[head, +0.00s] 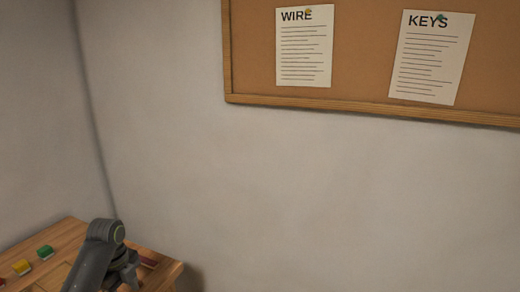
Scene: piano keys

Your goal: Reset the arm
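One of my arms, dark grey, shows at the bottom left of the head view, bent at a joint above the wooden table (70,232). Its lower links run out of the bottom of the picture. I cannot make out gripper fingers on it. No other arm shows.
On the table lie a green block (45,252) and a yellow block (21,268). A dark red piece (148,262) lies right of my arm, near the table's right end. A corkboard (365,50) with a WIRE sheet (304,50) and a KEYS sheet (431,60) hangs on the wall.

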